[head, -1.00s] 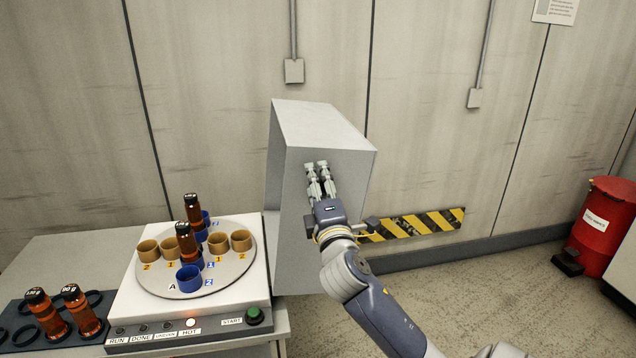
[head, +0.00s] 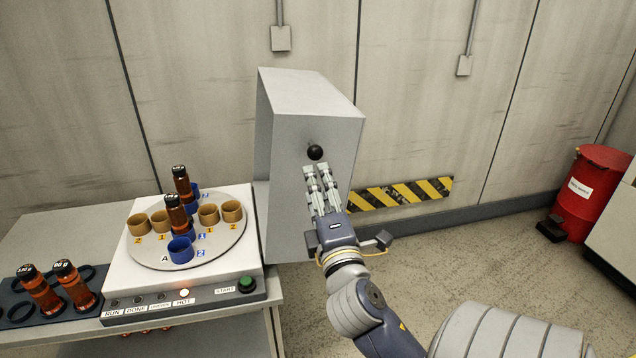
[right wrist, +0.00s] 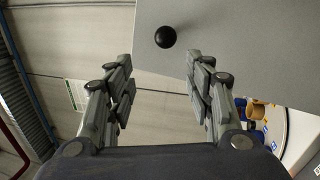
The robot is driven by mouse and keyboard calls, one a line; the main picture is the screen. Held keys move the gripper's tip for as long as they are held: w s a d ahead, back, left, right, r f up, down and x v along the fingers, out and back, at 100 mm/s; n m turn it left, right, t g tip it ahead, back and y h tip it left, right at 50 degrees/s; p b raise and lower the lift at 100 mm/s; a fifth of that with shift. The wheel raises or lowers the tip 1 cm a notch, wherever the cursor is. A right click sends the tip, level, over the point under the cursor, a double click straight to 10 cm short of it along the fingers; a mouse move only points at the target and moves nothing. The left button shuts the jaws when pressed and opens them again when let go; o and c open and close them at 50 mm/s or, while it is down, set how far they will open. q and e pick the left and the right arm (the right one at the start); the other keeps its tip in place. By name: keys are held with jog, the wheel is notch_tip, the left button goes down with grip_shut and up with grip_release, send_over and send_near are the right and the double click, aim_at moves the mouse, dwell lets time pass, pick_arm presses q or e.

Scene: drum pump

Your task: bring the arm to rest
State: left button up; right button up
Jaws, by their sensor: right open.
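My right gripper (head: 318,172) is open and empty in front of the upright grey lid (head: 312,110) of the machine. The lid's black knob (head: 315,152) shows just above the fingertips in the head view. In the right wrist view the knob (right wrist: 165,37) lies ahead of the open fingers (right wrist: 158,68), apart from them. My right forearm (head: 370,310) comes in from the lower right. My left gripper does not show.
The machine (head: 125,275) has a round rotor plate (head: 150,256) with tan and blue cups; two brown bottles stand in blue cups. Two more bottles (head: 75,285) sit in a dark rack at left. A red bin (head: 590,200) stands at right. Floor between is clear.

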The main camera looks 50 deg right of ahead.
dwell(0.3)
jog(key=w+a+f+m+g+y, duration=0.1)
jog(key=w+f+g+y, duration=0.1)
jog(key=f, duration=1)
jog(key=w+a+f+g+y, duration=0.1)
jog(key=a+f+y, duration=0.1)
jog(key=f, duration=0.9)
jog(key=w+a+f+m+g+y, duration=0.1)
jog(key=w+f+g+y, duration=0.1)
jog(key=f, duration=1)
jog(key=s+a+f+m+g+y, duration=0.1)
jog(key=s+a+f+g+y, duration=0.2)
jog(key=f, duration=0.7)
jog(key=s+a+f+m+g, duration=0.1)
jog(key=s+a+f, duration=0.3)
jog(key=f, duration=0.6)
jog(key=s+a+f+m+g+y, duration=0.1)
jog(key=s+a+f+m+g, duration=0.1)
jog(key=s+f, duration=0.4)
jog(key=s+a+f+m+g, duration=0.2)
jog(key=s+f, duration=0.5)
jog(key=s, duration=0.8)
jog(key=s+a+f+m+g+y, duration=0.1)
jog(key=s+a+f+g, duration=0.1)
jog(key=s+a+f, duration=0.2)
jog(key=s+f, duration=0.3)
jog(key=s, duration=0.4)
jog(key=shift+s+a+m+g+y, duration=0.15)
jog(key=shift+s+m+g+y, duration=0.15)
jog(key=shift+s+m, duration=0.1)
